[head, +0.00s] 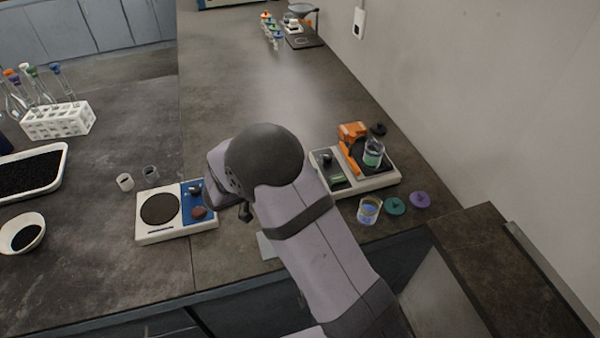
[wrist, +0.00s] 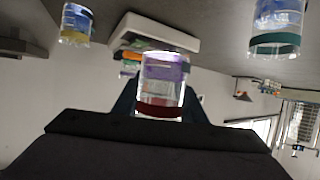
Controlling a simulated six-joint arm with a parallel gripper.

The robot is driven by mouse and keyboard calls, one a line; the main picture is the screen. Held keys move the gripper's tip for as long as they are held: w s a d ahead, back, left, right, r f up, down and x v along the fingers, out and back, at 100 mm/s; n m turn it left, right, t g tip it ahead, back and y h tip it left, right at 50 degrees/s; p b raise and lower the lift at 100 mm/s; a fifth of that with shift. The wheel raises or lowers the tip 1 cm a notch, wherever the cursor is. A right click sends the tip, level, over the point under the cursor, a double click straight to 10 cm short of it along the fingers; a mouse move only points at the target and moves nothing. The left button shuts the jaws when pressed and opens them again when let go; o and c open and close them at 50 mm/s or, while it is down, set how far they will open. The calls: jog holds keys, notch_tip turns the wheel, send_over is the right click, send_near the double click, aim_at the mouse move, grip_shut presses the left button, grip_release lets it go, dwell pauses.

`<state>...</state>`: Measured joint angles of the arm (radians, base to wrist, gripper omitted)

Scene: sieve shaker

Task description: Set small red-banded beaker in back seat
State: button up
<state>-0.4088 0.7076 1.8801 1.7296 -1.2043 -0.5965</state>
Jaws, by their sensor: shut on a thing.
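In the wrist view a small clear beaker (wrist: 163,75) with a dark red band and purple contents is between the dark fingers of my gripper (wrist: 160,108). My gripper is shut on it. In the head view my arm hides the gripper and this beaker. The right-hand machine (head: 378,185) has a dark platform with orange holders (head: 352,131). A capped bottle (head: 373,153) with greenish contents stands on that platform. I cannot tell for sure which spot is the back seat.
A yellow-banded beaker (head: 368,211), a teal lid (head: 395,206) and a purple lid (head: 420,199) are in front of the right-hand machine. A white and blue plate device (head: 148,234) is at left. A teal-banded beaker (wrist: 276,40) shows in the wrist view.

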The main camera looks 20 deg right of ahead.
jog(key=shift+r, duration=0.4)
jog(key=shift+m+g, duration=0.3)
